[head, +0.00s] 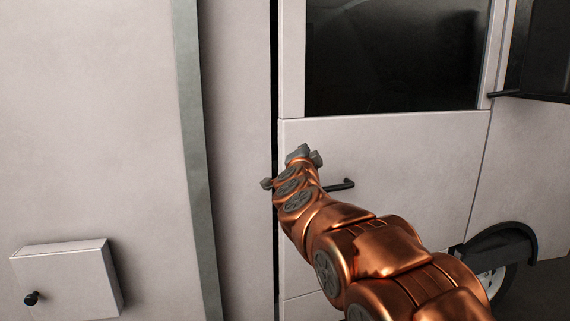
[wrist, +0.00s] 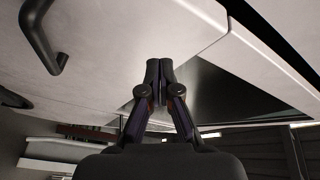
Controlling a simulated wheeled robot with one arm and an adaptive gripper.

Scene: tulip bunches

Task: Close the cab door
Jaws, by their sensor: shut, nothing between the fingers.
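The white cab door (head: 400,150) stands upright at the centre right, with a dark window in its upper half. A narrow dark gap runs down its left edge; I cannot tell how far the door stands out from the frame. Its black handle (head: 345,185) is just right of my arm, and the handle also shows at upper left in the wrist view (wrist: 42,38). My gripper (head: 303,153) is in front of the door near its left edge, above and left of the handle. In the wrist view, the fingers (wrist: 159,70) are shut together and empty. Contact with the door is unclear.
A white body wall with a grey vertical strip (head: 195,150) lies left of the door. A small box with a black knob (head: 65,280) juts out at lower left. A black mirror (head: 545,50) is at upper right, and a wheel (head: 495,280) at lower right.

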